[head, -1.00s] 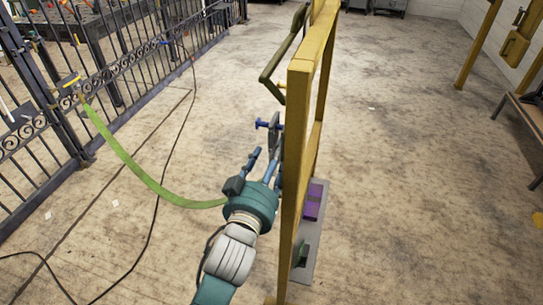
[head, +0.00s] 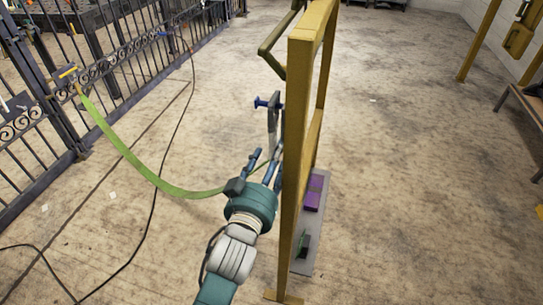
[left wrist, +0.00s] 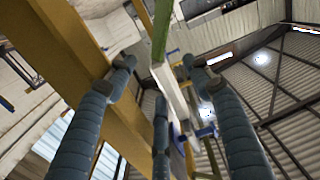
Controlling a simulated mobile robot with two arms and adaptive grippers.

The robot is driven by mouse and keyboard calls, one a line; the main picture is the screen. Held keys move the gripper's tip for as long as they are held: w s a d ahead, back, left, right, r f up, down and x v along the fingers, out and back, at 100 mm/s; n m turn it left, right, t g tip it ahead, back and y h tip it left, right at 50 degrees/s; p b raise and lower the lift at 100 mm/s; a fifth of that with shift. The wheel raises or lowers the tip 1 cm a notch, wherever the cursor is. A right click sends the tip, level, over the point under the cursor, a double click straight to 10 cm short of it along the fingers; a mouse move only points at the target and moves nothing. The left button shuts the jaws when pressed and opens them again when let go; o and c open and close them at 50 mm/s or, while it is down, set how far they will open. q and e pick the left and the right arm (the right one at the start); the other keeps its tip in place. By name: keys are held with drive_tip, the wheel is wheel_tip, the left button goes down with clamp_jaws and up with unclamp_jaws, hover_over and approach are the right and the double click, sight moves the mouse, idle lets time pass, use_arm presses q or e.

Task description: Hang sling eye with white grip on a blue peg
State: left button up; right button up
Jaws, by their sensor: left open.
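A blue peg (head: 262,103) sticks out to the left beside the yellow frame. A pale grip (head: 273,122) of the sling stands upright at the peg, and I cannot tell whether its eye is around the peg. The green sling (head: 165,186) sags from the gate at the left to behind my left gripper (head: 268,165). That gripper is open, just below the pale grip. In the left wrist view the white grip (left wrist: 172,88) and green strap (left wrist: 160,30) lie between the spread fingers. Blue peg parts (left wrist: 206,132) show there beyond them. My right gripper is out of view.
A dark iron gate (head: 110,75) is at the left. A black cable lies on the floor; floor at right is open.

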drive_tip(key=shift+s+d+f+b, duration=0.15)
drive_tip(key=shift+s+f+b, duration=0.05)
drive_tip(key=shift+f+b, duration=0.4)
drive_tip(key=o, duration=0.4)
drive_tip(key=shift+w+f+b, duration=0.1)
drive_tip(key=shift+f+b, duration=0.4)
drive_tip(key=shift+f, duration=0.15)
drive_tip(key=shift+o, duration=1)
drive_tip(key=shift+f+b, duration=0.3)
use_arm(q)
wheel_tip(320, 180, down, 5)
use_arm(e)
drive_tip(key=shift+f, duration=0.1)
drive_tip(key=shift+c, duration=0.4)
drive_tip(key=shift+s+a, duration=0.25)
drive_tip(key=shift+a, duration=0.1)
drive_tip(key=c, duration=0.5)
use_arm(q)
drive_tip(key=w+a+p, duration=0.3)
drive_tip(key=a+p, duration=0.1)
drive_tip(key=a, duration=0.6)
drive_tip(key=shift+w+a+r, duration=0.2)
drive_tip(key=shift+r, duration=0.1)
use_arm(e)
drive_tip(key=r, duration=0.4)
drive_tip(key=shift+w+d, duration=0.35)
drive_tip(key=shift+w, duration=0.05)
